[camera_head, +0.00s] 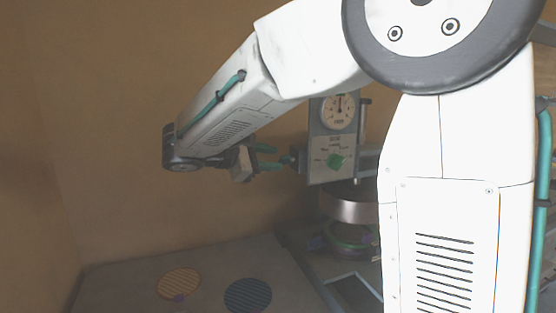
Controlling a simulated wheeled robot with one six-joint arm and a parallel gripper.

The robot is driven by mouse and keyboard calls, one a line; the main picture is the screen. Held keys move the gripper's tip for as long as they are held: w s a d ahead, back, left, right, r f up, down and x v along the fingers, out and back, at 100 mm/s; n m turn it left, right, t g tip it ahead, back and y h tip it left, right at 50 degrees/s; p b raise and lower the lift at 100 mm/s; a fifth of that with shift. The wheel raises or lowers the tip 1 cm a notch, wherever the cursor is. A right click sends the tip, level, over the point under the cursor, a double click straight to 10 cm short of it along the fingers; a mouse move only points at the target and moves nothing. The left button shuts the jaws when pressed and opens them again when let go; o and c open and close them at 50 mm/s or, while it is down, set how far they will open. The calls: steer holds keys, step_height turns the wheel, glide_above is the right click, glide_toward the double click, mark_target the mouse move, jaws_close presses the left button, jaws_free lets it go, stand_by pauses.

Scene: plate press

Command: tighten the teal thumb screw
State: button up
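A small dark teal piece that looks like the thumb screw (289,159) sticks out from the panel's left side. My gripper (278,159) reaches in from the left, level with it. Its two teal fingers are spread one above the other, with a gap between them. The fingertips are at or very near the screw. I cannot tell whether they touch it.
Below the panel are a metal cylinder (348,206) and a green ring (350,236). An orange ribbed disc (179,283) and a dark blue ribbed disc (248,295) lie on the grey table (225,262).

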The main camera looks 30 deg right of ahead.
mark_target(282, 161)
steer(key=shift+x, duration=1.5)
jaws_close()
steer(key=shift+a, duration=0.1)
steer(key=m, duration=0.1)
steer(key=m+t+h, duration=0.1)
steer(key=m, duration=0.1)
steer(key=shift+s+f+t, duration=0.15)
steer(key=shift+t, duration=0.15)
steer(key=m+h, duration=0.1)
steer(key=m, duration=0.3)
steer(key=shift+f+m+t+h, duration=0.2)
steer(key=shift+m+t+h, duration=0.1)
steer(key=shift+t+h, duration=0.1)
